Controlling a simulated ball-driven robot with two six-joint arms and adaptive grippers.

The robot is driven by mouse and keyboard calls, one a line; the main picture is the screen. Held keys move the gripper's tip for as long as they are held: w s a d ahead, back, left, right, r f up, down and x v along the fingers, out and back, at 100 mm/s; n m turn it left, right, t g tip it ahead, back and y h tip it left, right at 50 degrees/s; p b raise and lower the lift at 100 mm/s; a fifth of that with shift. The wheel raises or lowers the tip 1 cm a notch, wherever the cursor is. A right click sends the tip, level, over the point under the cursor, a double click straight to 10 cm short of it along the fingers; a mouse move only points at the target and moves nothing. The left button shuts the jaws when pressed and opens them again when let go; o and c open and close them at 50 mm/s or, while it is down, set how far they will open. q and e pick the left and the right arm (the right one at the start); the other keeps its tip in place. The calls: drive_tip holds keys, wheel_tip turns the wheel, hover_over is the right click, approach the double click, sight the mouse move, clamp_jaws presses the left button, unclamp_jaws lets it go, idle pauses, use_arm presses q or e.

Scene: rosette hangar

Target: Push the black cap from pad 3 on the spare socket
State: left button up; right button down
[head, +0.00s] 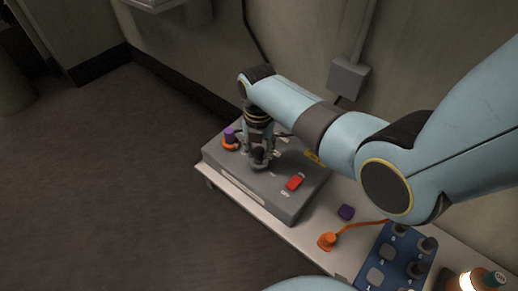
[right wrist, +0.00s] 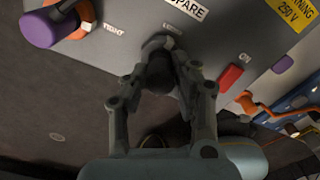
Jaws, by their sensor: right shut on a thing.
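My right gripper (head: 258,150) points down over the grey box (head: 273,193) and is shut on the black cap (head: 259,157). In the right wrist view, both fingers of the right gripper (right wrist: 160,78) close on the sides of the black cap (right wrist: 158,72). The cap is at a round grey socket collar (right wrist: 155,44) below the SPARE label (right wrist: 186,7). I cannot tell how far the cap sits on the socket; the cap and fingers hide most of it. The blue pad tray (head: 378,252) stands at the right with several black knobs or caps. My left gripper is not in view.
On the box, a purple-topped orange fitting (head: 229,139) is left of the gripper and a red switch (head: 294,183) is right. A purple piece (head: 346,212) and an orange plug (head: 326,241) with its cable lie on the bench. A lit lamp (head: 470,281) stands at far right.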

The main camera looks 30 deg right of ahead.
drive_tip(key=shift+p, duration=0.3)
idle(0.5)
drive_tip(key=shift+f, duration=0.15)
idle(0.3)
drive_tip(key=shift+f, duration=0.3)
drive_tip(key=shift+f, duration=0.1)
idle(0.6)
drive_tip(key=c, duration=1)
unclamp_jaws()
wheel_tip(320, 180, up, 12)
